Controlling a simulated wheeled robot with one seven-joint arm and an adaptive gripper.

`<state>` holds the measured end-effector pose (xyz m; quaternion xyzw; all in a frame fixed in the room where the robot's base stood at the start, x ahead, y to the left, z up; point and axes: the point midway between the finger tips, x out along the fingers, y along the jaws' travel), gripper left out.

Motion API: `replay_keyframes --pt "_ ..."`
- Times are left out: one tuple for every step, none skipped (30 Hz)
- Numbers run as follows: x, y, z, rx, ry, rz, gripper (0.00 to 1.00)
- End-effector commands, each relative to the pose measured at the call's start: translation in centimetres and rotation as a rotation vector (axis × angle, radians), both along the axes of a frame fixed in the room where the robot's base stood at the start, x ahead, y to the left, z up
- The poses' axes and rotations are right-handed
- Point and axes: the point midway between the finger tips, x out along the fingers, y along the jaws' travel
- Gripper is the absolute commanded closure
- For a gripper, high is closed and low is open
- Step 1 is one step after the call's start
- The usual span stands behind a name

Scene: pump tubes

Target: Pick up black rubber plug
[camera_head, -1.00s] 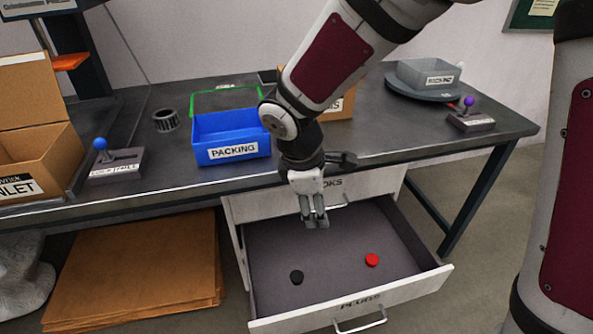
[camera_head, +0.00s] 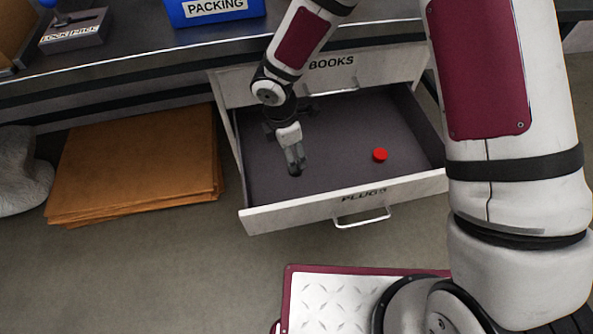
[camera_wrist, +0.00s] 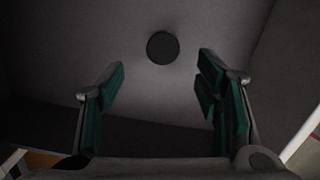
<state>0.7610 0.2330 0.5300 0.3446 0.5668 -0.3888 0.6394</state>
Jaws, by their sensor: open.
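The black rubber plug (camera_wrist: 162,47) lies on the grey floor of the open drawer, seen in the wrist view as a dark round disc. It sits just beyond the fingertips, roughly centred between them. My gripper (camera_wrist: 160,75) is open and empty, with green pads on both fingers. In the head view my gripper (camera_head: 297,170) points down into the left part of the drawer. The black plug is mostly or wholly hidden by the fingers there, and I cannot make it out clearly.
A red plug (camera_head: 380,155) lies to the right in the same drawer. The drawer's front wall, labelled PLUGS (camera_head: 300,208), and its side walls surround the gripper. The BOOKS drawer (camera_head: 372,68) above is shut. Flat cardboard (camera_head: 140,165) lies on the left.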

Motion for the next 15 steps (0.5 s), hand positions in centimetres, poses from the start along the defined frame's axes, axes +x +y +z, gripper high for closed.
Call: replay_keyframes --pt "0.0 -0.1 -1.0 -0.001 0.002 0.0 0.42" --pt "0.0 -0.1 -1.3 -0.002 0.001 0.0 0.42" --pt "0.1 -0.2 -1.5 -0.001 0.0 0.0 0.42" --pt "0.1 -0.2 -1.7 -0.001 0.0 0.0 0.42" --pt "0.1 -0.2 -1.8 -0.001 0.0 0.0 0.42" --pt "0.1 -0.2 -1.9 0.0 0.0 -0.001 0.42" --pt "0.1 -0.2 -2.0 0.0 0.0 -0.001 0.42" --pt "0.1 -0.3 -2.1 0.0 0.0 -0.001 0.42" --pt "0.1 -0.3 -2.3 0.0 0.0 -0.001 0.42" --pt "0.1 -0.3 -2.4 0.0 0.0 -0.002 0.42" --pt "0.1 -0.4 -2.7 0.0 0.0 -0.002 0.42" --pt "0.1 -0.5 -3.1 0.0 0.001 -0.002 0.42" --pt "0.1 -0.6 -3.5 0.0 0.001 -0.001 0.42" --pt "0.0 -0.7 -3.8 -0.001 0.002 -0.001 0.42" --pt "0.0 -0.8 -4.4 -0.002 0.001 -0.001 0.42"
